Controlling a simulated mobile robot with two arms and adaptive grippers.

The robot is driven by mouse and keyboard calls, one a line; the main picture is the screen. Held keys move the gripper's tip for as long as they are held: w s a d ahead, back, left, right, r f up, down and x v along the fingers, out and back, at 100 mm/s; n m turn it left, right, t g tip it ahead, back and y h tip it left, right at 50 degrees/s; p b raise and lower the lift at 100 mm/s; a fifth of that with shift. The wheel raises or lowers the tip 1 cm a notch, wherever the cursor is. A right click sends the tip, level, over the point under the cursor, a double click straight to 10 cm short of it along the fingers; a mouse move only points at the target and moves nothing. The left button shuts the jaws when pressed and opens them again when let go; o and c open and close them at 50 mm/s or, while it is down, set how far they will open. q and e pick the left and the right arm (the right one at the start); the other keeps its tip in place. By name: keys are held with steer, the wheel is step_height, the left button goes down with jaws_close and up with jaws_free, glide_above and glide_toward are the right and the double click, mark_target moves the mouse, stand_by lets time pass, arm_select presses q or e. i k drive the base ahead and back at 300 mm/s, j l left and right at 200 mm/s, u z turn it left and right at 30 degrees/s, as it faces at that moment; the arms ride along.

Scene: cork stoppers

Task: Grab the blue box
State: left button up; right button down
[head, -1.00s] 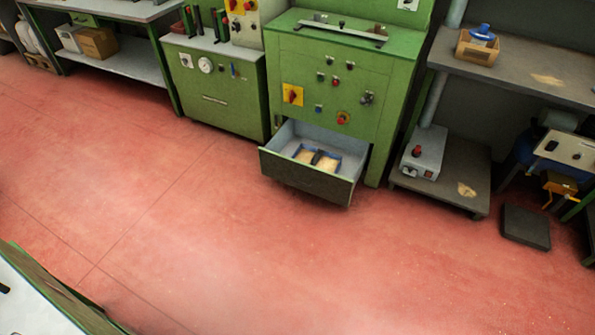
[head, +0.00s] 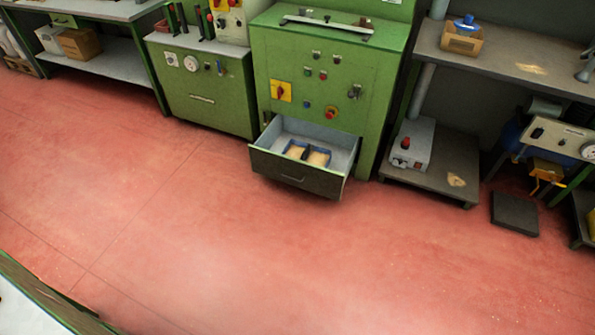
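A blue box (head: 306,154) with two compartments lies inside an open drawer (head: 297,178) at the bottom of a green machine cabinet. Each compartment holds pale tan contents, too small to tell apart. The box's lower sides are partly hidden by the drawer front. Neither of my grippers shows in the head view.
Red floor in front of the drawer is clear. A grey shelf unit (head: 428,187) with a white device (head: 412,143) stands right of the cabinet. A dark flat block (head: 515,213) lies on the floor at right. A green-edged table corner (head: 40,295) is at lower left.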

mark_target(307, 152)
steer(key=i+l+u, duration=0.1)
steer(key=i+l, duration=0.9)
